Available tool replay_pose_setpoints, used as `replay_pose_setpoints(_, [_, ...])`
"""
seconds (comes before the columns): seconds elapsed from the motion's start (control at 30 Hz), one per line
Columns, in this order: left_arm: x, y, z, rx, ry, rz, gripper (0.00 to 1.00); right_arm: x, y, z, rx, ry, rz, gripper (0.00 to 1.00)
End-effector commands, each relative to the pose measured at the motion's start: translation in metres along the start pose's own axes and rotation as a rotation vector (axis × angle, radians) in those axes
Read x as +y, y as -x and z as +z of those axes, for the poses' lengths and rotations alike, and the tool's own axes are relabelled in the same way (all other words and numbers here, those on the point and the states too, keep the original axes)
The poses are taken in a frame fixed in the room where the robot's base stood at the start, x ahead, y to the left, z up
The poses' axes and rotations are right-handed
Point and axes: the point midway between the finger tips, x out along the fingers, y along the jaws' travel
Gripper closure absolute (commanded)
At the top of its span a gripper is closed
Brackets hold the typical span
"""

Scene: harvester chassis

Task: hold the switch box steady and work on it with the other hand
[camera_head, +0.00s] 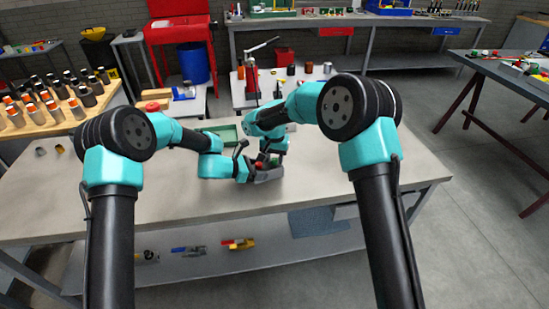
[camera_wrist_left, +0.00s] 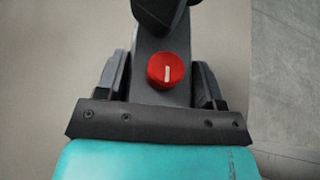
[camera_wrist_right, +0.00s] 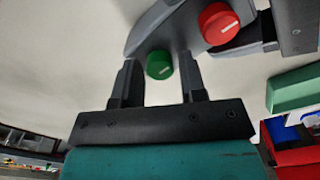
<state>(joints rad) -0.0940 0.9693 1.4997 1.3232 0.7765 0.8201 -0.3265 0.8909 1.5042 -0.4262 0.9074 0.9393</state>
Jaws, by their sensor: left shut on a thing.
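The grey switch box (camera_head: 268,175) is on the bench top with a red knob (camera_wrist_left: 166,71) and a green knob (camera_wrist_right: 159,65). My left gripper (camera_wrist_left: 165,85) is shut on the box at its red-knob end, one finger on each side. My right gripper (camera_wrist_right: 160,75) is over the other end, pointing down, with its fingers apart. The green knob shows between its fingertips; I cannot tell whether they touch it. The red knob also shows in the right wrist view (camera_wrist_right: 219,23). In the left wrist view a dark part covers the box's far end, and the green knob is hidden.
A green tray (camera_head: 222,133) lies on the bench (camera_head: 190,200) behind my left forearm. A wooden rack (camera_head: 60,115) of several cylinders stands at the left. A red-topped item (camera_head: 152,106) is near the bench's back edge. The bench is clear in front of the box.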

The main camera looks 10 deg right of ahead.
Motion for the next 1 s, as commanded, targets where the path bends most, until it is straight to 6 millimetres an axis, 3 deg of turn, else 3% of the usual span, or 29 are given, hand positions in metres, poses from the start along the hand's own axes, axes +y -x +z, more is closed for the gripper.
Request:
replay_pose_setpoints(0.37, [0.0002,0.0001,0.0003,0.000,0.000,0.000,0.81,0.0000,0.0002,0.0000,0.000,0.000,0.000,0.97])
replay_pose_setpoints(0.67, [0.0002,0.0001,0.0003,0.000,0.000,0.000,0.81,0.0000,0.0002,0.0000,0.000,0.026,0.000,0.97])
replay_pose_setpoints(1.0, [0.0002,0.0001,0.0003,0.000,-0.001,0.000,0.81,0.0000,-0.0001,0.0002,-0.002,0.190,0.000,0.97])
